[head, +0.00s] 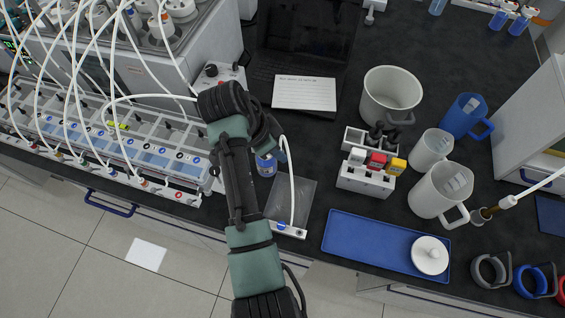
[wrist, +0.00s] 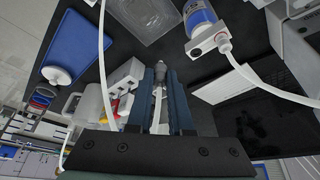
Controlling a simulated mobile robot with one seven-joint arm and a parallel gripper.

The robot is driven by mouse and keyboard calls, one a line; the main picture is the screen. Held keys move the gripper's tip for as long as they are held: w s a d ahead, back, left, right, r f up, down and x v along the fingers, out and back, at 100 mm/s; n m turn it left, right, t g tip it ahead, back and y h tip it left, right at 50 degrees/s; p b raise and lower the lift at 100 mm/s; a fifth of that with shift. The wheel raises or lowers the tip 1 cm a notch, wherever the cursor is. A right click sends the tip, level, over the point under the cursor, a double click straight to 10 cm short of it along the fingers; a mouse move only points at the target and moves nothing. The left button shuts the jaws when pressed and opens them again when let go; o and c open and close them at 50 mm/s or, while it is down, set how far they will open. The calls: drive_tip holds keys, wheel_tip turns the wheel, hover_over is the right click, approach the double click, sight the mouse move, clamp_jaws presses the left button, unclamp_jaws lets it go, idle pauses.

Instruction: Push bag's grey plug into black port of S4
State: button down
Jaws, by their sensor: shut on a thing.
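My gripper (wrist: 161,72) is shut on a small grey plug (wrist: 159,84), with a pale tube running back between the blue fingers. In the head view my arm hides most of the grip. The clear flat bag (head: 302,193) lies on the dark bench, with a white clip strip (head: 292,230) at its front edge. A white tube rises from the bag toward my gripper. The bag also shows at the top of the wrist view (wrist: 147,18). I cannot make out the S4 label or its black port; a rack of several tubed ports (head: 150,150) stands at left.
A blue-labelled bottle (head: 266,166) stands close beside my arm. A small rack with coloured blocks (head: 366,180), white jugs (head: 438,190) and a blue tray (head: 368,243) lie to the right. A laptop (head: 300,45) and card (head: 304,92) are behind. Many looping tubes crowd the left.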

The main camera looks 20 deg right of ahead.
drive_tip(key=shift+w+a+b, duration=0.1)
drive_tip(key=shift+w+b, duration=2)
drive_tip(key=shift+w, duration=0.85)
drive_tip(key=shift+f+b, duration=0.9)
drive_tip(key=shift+f, duration=0.55)
drive_tip(key=shift+f+b, duration=0.55)
drive_tip(key=shift+f, duration=0.55)
drive_tip(key=c, duration=0.7)
unclamp_jaws()
drive_tip(key=shift+c, duration=0.2)
